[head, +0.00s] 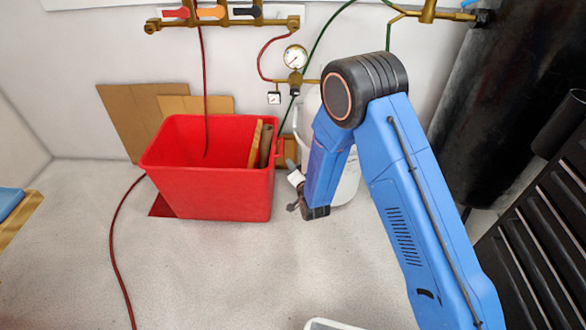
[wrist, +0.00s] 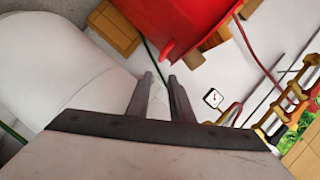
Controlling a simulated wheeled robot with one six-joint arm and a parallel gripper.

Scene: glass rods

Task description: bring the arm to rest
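My blue arm comes up from the lower right in the head view and bends down at its dark elbow joint. My gripper (head: 291,187) hangs near the right end of the red bin, in front of a white cylinder, and is small and partly hidden behind the forearm there. In the wrist view the two dark fingers of my gripper (wrist: 160,78) stand apart with a gap between them. Nothing shows between the fingers, so it is open and empty. I cannot tell its exact distance from the bin.
The red bin (head: 210,191) holds flat brown pieces. The white cylinder (head: 348,182) stands behind my forearm. A pressure gauge (head: 295,56), hoses and brass pipes line the wall. A black cylinder (head: 490,100) and a dark ribbed unit (head: 545,235) stand right. Floor at front left is mostly clear, except a red hose (head: 115,250).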

